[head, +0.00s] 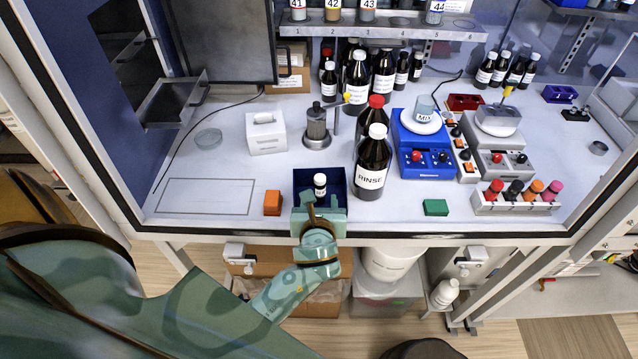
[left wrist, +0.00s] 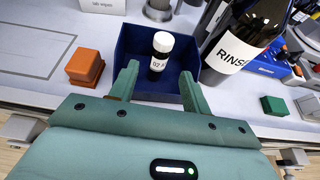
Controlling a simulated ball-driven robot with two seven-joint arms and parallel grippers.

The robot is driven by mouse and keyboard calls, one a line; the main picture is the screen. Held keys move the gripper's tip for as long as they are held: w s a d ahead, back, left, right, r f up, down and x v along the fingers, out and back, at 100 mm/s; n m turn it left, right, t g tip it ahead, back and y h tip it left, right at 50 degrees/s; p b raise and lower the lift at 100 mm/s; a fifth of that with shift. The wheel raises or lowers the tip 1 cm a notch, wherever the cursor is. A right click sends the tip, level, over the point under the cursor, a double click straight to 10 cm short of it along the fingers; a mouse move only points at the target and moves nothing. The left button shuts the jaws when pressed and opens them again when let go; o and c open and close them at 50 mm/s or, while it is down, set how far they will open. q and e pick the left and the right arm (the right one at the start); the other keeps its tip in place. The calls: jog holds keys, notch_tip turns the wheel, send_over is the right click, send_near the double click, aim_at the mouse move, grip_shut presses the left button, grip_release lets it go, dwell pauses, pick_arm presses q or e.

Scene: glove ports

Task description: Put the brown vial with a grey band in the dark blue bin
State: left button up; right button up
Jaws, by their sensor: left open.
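A small dark brown vial (head: 320,185) with a white cap and a pale label stands about upright inside the dark blue bin (head: 340,178). In the left wrist view the vial (left wrist: 160,52) is inside the bin (left wrist: 127,45), clear of its walls; I cannot make out a grey band. My left gripper (head: 320,208) is at the bin's front edge. In the left wrist view its fingers (left wrist: 160,75) are spread and empty, one on each side of the line to the vial, with the vial just beyond the tips. My right gripper is not in view.
An orange block (head: 273,203) stands left of the bin. The tall RINSE bottle (head: 371,168) stands close on the right, and a green block (head: 435,207) lies farther right. A metal stand (head: 317,125) is behind. The outlined area (head: 205,197) at left is clear.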

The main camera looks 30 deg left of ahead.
pick_arm(q)
jog(key=p+v, duration=0.2)
jog(key=v, duration=0.3)
jog(key=shift+s+d, duration=0.1)
jog(key=shift+s, duration=0.15)
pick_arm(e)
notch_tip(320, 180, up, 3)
pick_arm(q)
jog(key=w+d+f+n+h, duration=0.1)
jog(key=d+f+n+h, duration=0.45)
jog(key=n, duration=0.65)
jog(key=s+f+n+g+h, duration=0.2)
jog(key=s+f+n, duration=0.25)
jog(key=f, duration=0.65)
jog(key=s+a+f+n+g, duration=0.2)
jog(key=s+f, duration=0.4)
jog(key=s, duration=0.4)
jog(key=s+a+f+n+g, duration=0.2)
jog(key=s+f+n+g, duration=0.1)
jog(key=s+f, duration=0.4)
jog(key=s+a+f+n+g, duration=0.3)
jog(key=s+f, duration=0.4)
jog(key=s, duration=0.7)
jog(key=shift+n, duration=0.85)
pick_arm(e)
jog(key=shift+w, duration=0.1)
